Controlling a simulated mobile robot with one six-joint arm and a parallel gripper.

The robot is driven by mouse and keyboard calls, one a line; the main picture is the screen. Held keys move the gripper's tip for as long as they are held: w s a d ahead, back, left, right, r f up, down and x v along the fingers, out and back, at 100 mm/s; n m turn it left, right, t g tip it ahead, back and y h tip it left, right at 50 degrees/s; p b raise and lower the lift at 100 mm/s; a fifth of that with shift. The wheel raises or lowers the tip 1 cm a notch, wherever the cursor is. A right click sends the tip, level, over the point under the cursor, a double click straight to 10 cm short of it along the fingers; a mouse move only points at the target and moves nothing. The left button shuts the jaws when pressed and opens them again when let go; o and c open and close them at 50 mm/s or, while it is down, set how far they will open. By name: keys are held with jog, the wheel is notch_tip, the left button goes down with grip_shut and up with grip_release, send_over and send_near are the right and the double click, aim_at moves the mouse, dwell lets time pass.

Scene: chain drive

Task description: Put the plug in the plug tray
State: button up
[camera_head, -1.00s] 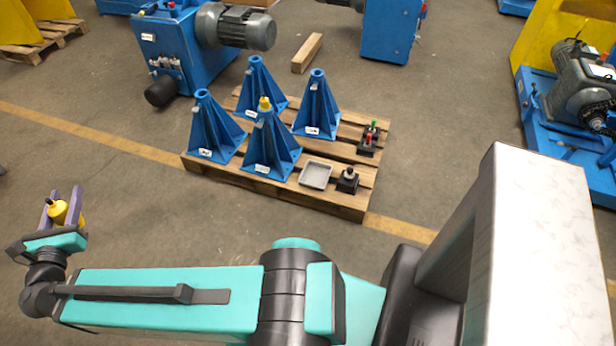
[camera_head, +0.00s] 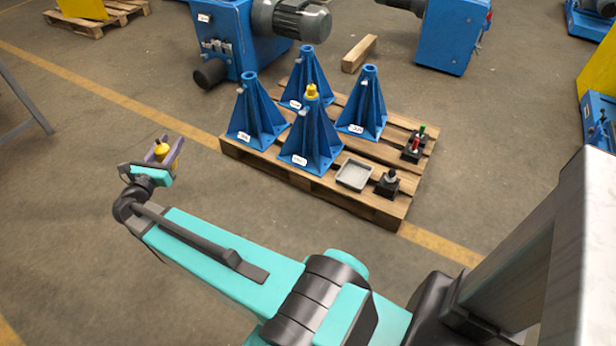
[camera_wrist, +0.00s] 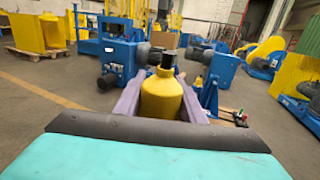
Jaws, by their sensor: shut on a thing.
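My gripper (camera_head: 163,155) is at the left of the head view, out over the floor and left of the pallet, shut on a yellow plug (camera_head: 161,151). A shallow grey tray (camera_head: 354,174), likely the plug tray, lies on the front right part of the pallet and looks empty. Another yellow plug (camera_head: 312,92) sits on top of the front blue stand (camera_head: 311,146).
The wooden pallet (camera_head: 240,152) holds several blue stands. A black block with a knob (camera_head: 387,183) is right of the tray; a block with red and green buttons (camera_head: 414,146) is behind it. Blue machines (camera_head: 446,40) stand behind. Floor between gripper and pallet is clear.

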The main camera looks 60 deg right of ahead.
jog(key=s+d+f+m+g+h+b, duration=0.15)
jog(key=s+d+f+g+b, duration=0.25)
jog(key=d+f+b, duration=0.75)
jog(key=s+d+f+m+g+b, duration=0.3)
jog(key=s+d+f+b, duration=0.1)
jog(key=d+f, duration=1.35)
jog(key=s+d+f+m+g+y+b, duration=0.1)
jog(key=s+d+f+m+g+b, duration=0.3)
jog(key=s+d+f+b, duration=1)
jog(key=s+d+f+g, duration=0.2)
jog(key=s+d+f, duration=0.7)
jog(key=d+f, duration=0.2)
jog(key=shift+d+g+b, duration=0.3)
jog(key=shift+d+b, duration=0.1)
jog(key=shift+d, duration=0.3)
jog(key=shift+y, duration=0.25)
